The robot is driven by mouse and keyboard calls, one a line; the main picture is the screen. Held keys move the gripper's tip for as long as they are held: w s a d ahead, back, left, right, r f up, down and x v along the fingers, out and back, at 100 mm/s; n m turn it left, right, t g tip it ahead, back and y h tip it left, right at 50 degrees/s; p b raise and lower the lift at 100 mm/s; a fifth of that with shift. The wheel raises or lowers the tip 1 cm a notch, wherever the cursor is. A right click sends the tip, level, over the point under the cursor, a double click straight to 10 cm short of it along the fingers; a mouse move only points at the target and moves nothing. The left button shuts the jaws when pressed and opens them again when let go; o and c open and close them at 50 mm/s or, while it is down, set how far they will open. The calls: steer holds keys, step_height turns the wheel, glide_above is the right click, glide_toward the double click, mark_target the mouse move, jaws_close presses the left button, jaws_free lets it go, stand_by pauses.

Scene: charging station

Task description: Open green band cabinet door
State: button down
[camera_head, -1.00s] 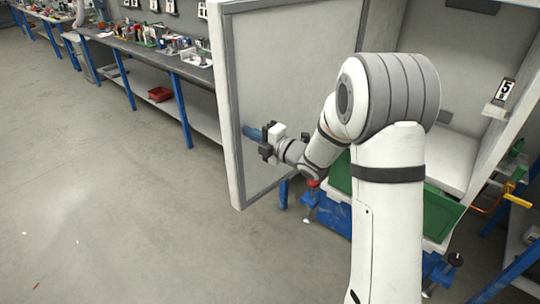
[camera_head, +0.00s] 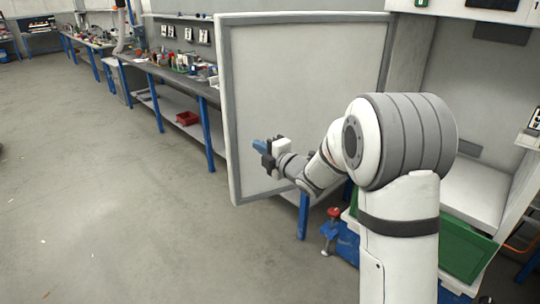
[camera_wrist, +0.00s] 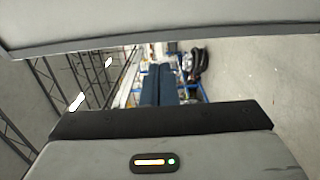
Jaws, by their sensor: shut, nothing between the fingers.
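The cabinet door (camera_head: 305,95) is a pale panel with a grey frame. It stands wide open, swung out to the left of the cabinet (camera_head: 470,110), and its inner face shows. A pale panel with a grey edge, likely the door (camera_wrist: 160,22), crosses the top of that view.
Behind the door, a long workbench (camera_head: 155,68) with blue legs and small items runs to the back left. A red tray (camera_head: 187,118) sits on its lower shelf. A green tray (camera_head: 465,250) is below the cabinet opening. The floor (camera_head: 100,200) at left is clear.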

steer(key=s+d+f+m+g+h, duration=0.2)
steer(key=s+d+m+g+h, duration=0.2)
steer(key=s+d+m+h, duration=1.1)
steer(key=s+d+f+m+g+y, duration=0.1)
steer(key=s+m+g, duration=0.2)
steer(key=s, duration=0.8)
steer(key=s+d+f+m+g+y+p, duration=0.1)
steer(key=s+m+g, duration=0.3)
steer(key=s+m, duration=0.4)
steer(key=s+y, duration=0.1)
steer(key=s, duration=0.3)
steer(key=shift+d+f+p, duration=0.2)
steer(key=shift+f+p, duration=0.05)
steer(key=shift+p, duration=0.05)
